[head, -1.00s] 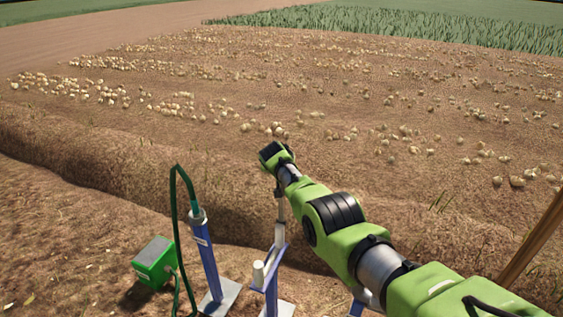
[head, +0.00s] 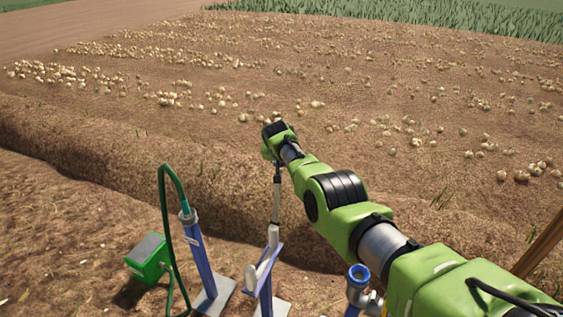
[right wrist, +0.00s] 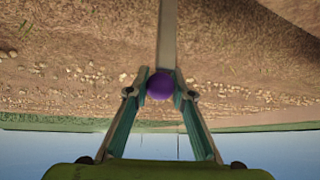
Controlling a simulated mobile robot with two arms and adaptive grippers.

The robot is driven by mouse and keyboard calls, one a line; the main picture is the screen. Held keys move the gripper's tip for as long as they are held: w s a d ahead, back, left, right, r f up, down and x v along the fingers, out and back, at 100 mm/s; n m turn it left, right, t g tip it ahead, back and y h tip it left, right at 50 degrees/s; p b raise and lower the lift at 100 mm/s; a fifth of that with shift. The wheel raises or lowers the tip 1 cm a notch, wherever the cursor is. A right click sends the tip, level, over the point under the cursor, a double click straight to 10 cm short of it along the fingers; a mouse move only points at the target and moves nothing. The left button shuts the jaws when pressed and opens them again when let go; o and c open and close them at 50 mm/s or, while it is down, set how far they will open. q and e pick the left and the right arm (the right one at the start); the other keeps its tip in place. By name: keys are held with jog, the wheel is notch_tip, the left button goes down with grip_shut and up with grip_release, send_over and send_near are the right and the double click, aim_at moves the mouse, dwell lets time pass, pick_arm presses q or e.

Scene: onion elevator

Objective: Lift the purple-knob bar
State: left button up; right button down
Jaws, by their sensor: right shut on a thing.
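In the right wrist view the purple knob (right wrist: 159,86) sits between the fingertips of my right gripper (right wrist: 160,88), which is shut on it. The grey bar (right wrist: 168,34) runs from the knob toward the top of that view. In the head view my right gripper (head: 277,172) points down above the blue stand (head: 264,280). The slim bar (head: 275,204) reaches from the gripper down to the white part on the stand. The knob is hidden in the head view. My left gripper is not in view.
A blue post (head: 198,255) with a green hose (head: 166,205) stands left of the stand, beside a green box (head: 149,257). A pipe end with a blue ring (head: 359,276) is at the lower right. A soil ridge and field with scattered onions (head: 165,98) lie behind.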

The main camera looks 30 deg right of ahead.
jog(key=shift+s, duration=0.1)
jog(key=c, duration=1.8)
grip_release()
jog(key=shift+d, duration=0.1)
jog(key=shift+o, duration=0.2)
jog(key=shift+r, duration=0.15)
jog(key=shift+s+a+r, duration=0.2)
jog(key=shift+a+r, duration=0.15)
jog(key=shift+r, duration=0.1)
jog(key=shift+v, duration=0.85)
jog(key=v, duration=0.9)
jog(key=shift+s, duration=0.15)
